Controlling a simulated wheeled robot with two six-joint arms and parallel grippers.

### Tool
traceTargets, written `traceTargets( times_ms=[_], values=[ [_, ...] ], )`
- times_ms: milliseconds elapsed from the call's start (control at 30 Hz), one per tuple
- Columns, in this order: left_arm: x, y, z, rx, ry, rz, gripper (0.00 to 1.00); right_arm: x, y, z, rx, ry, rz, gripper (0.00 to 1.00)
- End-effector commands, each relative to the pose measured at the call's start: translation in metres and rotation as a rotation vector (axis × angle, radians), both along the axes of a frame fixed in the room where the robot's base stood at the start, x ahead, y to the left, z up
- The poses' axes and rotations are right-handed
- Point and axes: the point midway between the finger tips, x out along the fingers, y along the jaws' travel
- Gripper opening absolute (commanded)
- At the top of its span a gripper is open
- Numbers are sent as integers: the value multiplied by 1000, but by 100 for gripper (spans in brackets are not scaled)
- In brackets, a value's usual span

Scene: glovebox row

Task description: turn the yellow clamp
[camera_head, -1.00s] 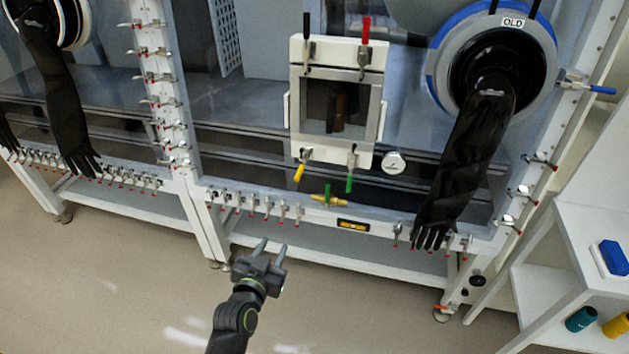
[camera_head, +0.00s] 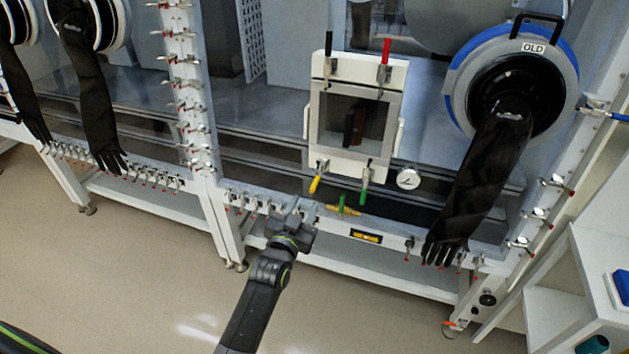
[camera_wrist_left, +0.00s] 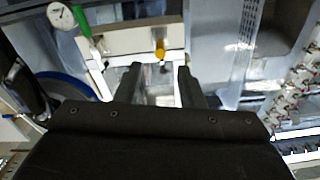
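The yellow clamp (camera_head: 315,184) is at the lower left corner of the white framed hatch (camera_head: 312,130) on the glovebox front; its yellow handle points downward. It also shows in the left wrist view (camera_wrist_left: 160,48), just above the gap between my fingertips. My left gripper (camera_head: 299,210) is open and empty, a little below and left of the clamp in the head view. In the left wrist view its two fingers (camera_wrist_left: 159,72) stand apart, not touching the clamp. My right gripper is not in view.
A green-handled clamp (camera_head: 365,184) is at the hatch's lower right, with black (camera_head: 328,55) and red (camera_head: 385,53) ones above. A brass valve with a green handle (camera_head: 343,208) sits below. A gauge (camera_head: 409,179) and a hanging black glove (camera_head: 480,180) are to the right.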

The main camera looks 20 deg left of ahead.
Motion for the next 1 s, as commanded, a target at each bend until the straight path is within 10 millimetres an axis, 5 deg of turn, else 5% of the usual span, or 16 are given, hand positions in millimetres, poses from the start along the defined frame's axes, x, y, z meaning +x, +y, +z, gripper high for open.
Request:
traceTargets(
  times_ms=[500,1000],
  values=[
    [76,-2,-2,2,-2,-1,35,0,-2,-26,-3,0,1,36],
    [88,-2,0,-1,0,0,34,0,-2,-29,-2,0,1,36]
  ],
)
